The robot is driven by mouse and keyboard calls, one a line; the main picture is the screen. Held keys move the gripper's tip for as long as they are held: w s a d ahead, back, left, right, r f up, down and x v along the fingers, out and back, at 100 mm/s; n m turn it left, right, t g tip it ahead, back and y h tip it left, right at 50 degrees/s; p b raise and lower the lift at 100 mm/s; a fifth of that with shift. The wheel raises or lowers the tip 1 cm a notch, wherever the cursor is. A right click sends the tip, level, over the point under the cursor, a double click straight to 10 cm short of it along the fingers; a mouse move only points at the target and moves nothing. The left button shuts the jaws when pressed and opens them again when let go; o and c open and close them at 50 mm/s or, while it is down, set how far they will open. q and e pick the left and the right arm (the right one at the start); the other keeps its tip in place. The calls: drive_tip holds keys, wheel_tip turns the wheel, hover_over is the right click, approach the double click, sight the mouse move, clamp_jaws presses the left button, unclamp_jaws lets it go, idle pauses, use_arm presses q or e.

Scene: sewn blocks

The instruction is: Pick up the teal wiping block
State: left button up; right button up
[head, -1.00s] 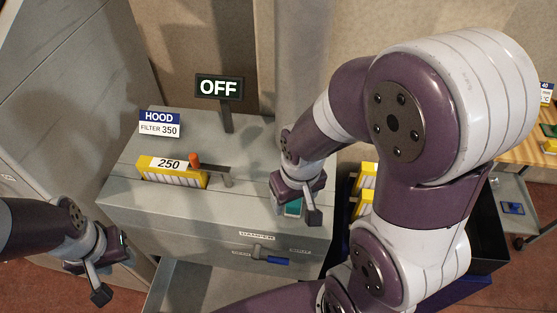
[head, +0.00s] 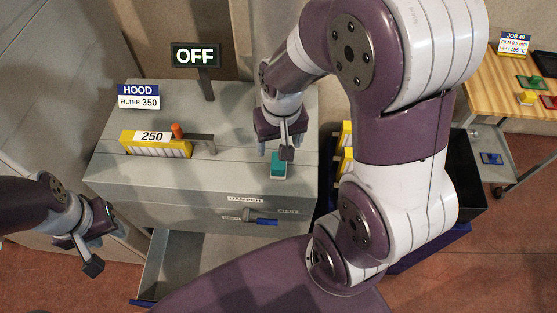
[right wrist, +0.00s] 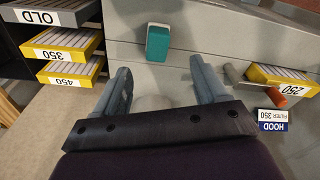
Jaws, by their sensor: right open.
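The teal wiping block (head: 279,166) stands on the right front part of the grey hood box's top; a paler base shows under it. It also shows in the right wrist view (right wrist: 158,42), beyond the fingertips and roughly between their lines. My right gripper (head: 278,146) is open and empty, behind the block in the head view, with its two fingers apart in the right wrist view (right wrist: 161,72). I cannot tell its exact height over the box. My left gripper (head: 98,240) hangs at the far left, away from the block; its jaws are not clear.
The grey box (head: 215,180) carries a yellow 250 filter (head: 155,145) beside an orange-tipped lever (head: 178,131). An OFF sign (head: 195,55) stands behind. A blue-handled damper lever (head: 262,221) is on the front, above an open drawer (head: 180,262). Yellow filters (right wrist: 68,48) sit in a dark rack.

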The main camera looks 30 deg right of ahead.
sight(279, 162)
drive_tip(key=f+m, duration=0.1)
drive_tip(key=f, duration=0.2)
drive_tip(key=w+f+m+p, duration=0.1)
drive_tip(key=f, duration=0.3)
drive_tip(key=f+m+g+p, duration=0.1)
drive_tip(key=f+m, duration=0.1)
drive_tip(key=f, duration=0.1)
drive_tip(key=shift+w+d+f, duration=0.2)
drive_tip(key=shift+d+f, duration=0.15)
drive_tip(key=shift+f, duration=0.05)
drive_tip(key=shift+w+f, duration=0.1)
drive_tip(key=shift+f, duration=0.25)
drive_tip(key=c, duration=1.2)
wheel_tip(279, 162, up, 4)
drive_tip(key=shift+r+b, duration=0.15)
drive_tip(key=shift+b, duration=0.5)
drive_tip(key=s+d+r, duration=0.1)
drive_tip(key=s+r, duration=0.1)
drive_tip(key=s, duration=0.1)
drive_tip(key=s+d+r, duration=0.2)
drive_tip(key=s, duration=0.2)
drive_tip(key=s+d+r+b, duration=0.1)
drive_tip(key=s+d+r, duration=0.1)
drive_tip(key=s+r, duration=0.1)
drive_tip(key=shift+s+d, duration=0.15)
drive_tip(key=shift+s, duration=0.1)
drive_tip(key=shift+f, duration=0.1)
